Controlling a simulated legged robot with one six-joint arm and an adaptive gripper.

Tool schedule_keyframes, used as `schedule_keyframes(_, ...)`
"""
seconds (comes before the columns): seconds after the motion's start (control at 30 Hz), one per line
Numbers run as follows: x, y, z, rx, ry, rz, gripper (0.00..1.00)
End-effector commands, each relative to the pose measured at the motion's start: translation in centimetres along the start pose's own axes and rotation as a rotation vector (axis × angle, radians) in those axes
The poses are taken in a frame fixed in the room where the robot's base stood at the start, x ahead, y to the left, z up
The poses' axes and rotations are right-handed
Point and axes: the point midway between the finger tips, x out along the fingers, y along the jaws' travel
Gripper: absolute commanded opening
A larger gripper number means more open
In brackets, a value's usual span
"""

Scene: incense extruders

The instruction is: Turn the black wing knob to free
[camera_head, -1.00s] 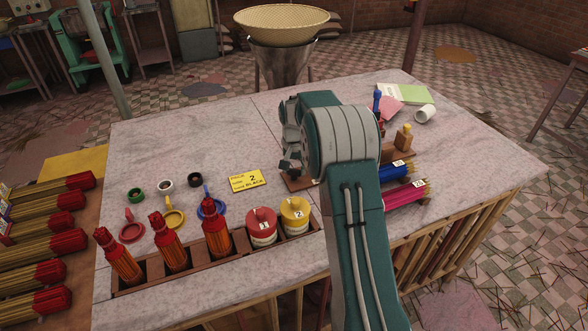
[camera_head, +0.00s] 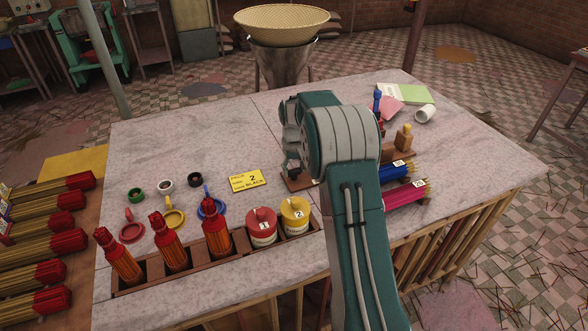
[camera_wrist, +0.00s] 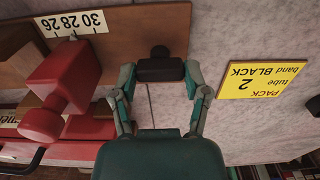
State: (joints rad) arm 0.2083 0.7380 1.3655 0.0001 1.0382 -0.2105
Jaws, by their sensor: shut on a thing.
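The black wing knob (camera_wrist: 160,69) shows in the wrist view, at the edge of a brown wooden board (camera_wrist: 112,38). My gripper (camera_wrist: 160,76) is around the knob, with one finger at each end of it, and is shut on it. A red block-shaped part (camera_wrist: 62,80) with a rounded red end stands to the left of the knob, by a number strip (camera_wrist: 73,22). In the head view my arm hides the knob and most of the board (camera_head: 297,182). The gripper (camera_head: 291,168) shows only partly there.
A yellow card (camera_head: 248,180) reading "PACK 2", band BLACK, lies on the table; it also shows in the wrist view (camera_wrist: 262,78). Red (camera_head: 262,226) and yellow (camera_head: 295,215) canisters stand in the front rack. Coloured rings lie at the left. The table's back middle is clear.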

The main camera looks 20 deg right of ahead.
Motion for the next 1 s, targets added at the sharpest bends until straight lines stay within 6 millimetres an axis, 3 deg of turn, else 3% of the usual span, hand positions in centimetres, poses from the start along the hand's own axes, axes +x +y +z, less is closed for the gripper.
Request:
schedule_keyframes(0.43,0.18,-0.09,-0.03,-0.012,0.0,-0.001,0.12)
schedule_keyframes(0.47,0.18,-0.09,-0.03,-0.012,0.0,-0.001,0.69)
schedule_keyframes(0.5,0.17,-0.08,-0.03,-0.011,0.0,-0.001,0.87)
schedule_keyframes(0.53,0.16,-0.08,-0.02,-0.011,0.0,-0.001,0.94)
schedule_keyframes(1.0,-0.38,0.0,0.03,-0.009,0.001,0.0,0.94)
